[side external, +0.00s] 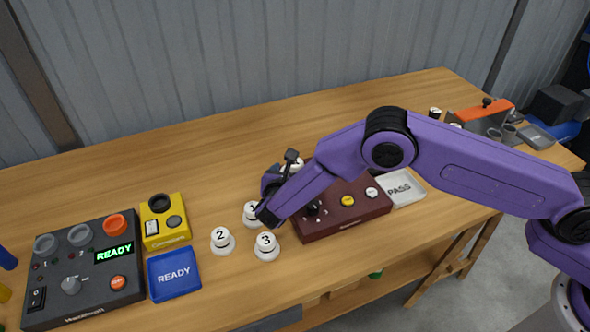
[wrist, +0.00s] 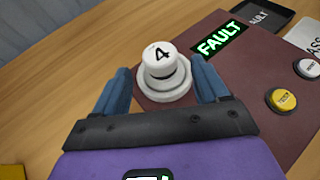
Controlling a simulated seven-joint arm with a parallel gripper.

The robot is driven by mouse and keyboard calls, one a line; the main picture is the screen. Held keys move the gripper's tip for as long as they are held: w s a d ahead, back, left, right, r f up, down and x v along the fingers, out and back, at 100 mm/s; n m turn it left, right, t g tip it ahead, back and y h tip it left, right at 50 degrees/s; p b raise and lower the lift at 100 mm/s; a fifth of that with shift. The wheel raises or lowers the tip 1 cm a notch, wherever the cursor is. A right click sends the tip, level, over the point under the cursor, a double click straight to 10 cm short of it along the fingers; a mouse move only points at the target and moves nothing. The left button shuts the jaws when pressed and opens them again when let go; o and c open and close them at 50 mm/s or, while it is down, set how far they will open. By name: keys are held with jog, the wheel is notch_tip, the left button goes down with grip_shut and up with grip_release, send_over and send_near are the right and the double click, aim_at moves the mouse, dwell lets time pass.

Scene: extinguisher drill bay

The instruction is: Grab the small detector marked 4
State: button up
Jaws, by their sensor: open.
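The small white detector marked 4 (wrist: 163,65) stands upright in the wrist view, a rounded cap on a wider round base. My gripper (wrist: 160,78) is open, with one blue finger on each side of the detector. Gaps show between the fingers and its cap. In the side view, part of a white detector (side external: 297,165) shows behind my gripper, which mostly hides it. Detectors marked 2 (side external: 221,240) and 3 (side external: 266,246) stand nearer the front. Another white detector (side external: 250,212) is partly covered by my arm, its mark not clear.
A maroon panel (side external: 345,212) with buttons and a lit FAULT display (wrist: 219,39) lies close beside the detector. A grey-white PASS tray (side external: 403,190) is to its right. A blue READY tray (side external: 173,273), yellow box (side external: 164,222) and dark console (side external: 83,268) are left. The back table is clear.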

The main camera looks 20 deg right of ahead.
aim_at(293, 168)
jog(key=x, duration=0.4)
jog(key=shift+d+r, duration=0.1)
jog(key=shift+r, duration=0.15)
jog(key=c, duration=1.1)
jog(key=shift+r, duration=0.15)
